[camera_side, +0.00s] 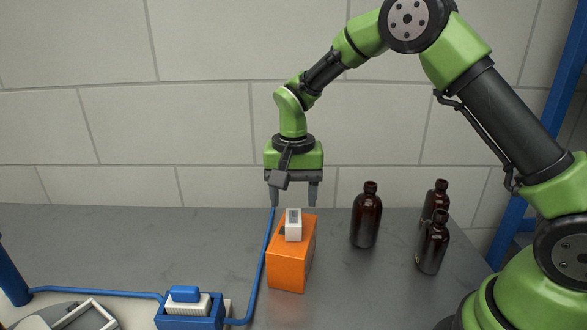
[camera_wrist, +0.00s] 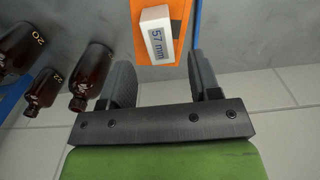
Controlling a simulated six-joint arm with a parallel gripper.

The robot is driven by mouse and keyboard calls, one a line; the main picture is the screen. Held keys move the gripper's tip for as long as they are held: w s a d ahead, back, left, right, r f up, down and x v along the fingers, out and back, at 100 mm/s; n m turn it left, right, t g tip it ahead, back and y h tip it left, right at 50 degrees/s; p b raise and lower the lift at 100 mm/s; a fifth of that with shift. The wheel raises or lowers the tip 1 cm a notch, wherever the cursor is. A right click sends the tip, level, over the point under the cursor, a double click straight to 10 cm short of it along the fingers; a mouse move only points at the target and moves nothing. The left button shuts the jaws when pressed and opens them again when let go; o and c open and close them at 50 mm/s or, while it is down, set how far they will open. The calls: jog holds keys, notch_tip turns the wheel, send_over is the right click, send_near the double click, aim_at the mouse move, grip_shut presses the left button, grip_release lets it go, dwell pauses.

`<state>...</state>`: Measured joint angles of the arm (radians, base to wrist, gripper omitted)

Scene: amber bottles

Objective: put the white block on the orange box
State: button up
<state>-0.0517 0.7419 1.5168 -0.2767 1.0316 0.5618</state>
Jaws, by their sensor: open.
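The white block (camera_side: 293,226) rests on top of the orange box (camera_side: 287,270), near the box's far end. A dark label on the block reads "57 mm" in the wrist view (camera_wrist: 155,20). The orange box also shows in the wrist view (camera_wrist: 178,22), around the block. My gripper (camera_side: 293,203) is open and empty, with its fingers pointing down. In the side view it appears above and behind the block. In the wrist view the block lies beyond the fingertips, roughly between their lines, and apart from them.
Several amber bottles stand right of the box, the nearest to it being one tall bottle (camera_side: 366,215). A blue fixture with a white and blue part (camera_side: 188,307) is at the front left. A blue tube (camera_side: 262,270) runs close along the box's left side. The grey table's left middle (camera_side: 130,250) is clear.

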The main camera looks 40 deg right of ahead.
aim_at(293, 215)
jog(key=s+r+n+t, duration=0.1)
jog(key=s+r, duration=0.1)
jog(key=r, duration=0.4)
jog(key=s+r+t, duration=0.1)
jog(key=s+r, duration=0.2)
jog(key=r, duration=0.4)
jog(key=s+r+n+t+y, duration=0.2)
jog(key=s+r+n+t, duration=0.1)
jog(key=s, duration=1.4)
jog(key=shift+a+r+n+t, duration=0.15)
jog(key=shift+a+n+t, duration=0.3)
jog(key=shift+t, duration=0.65)
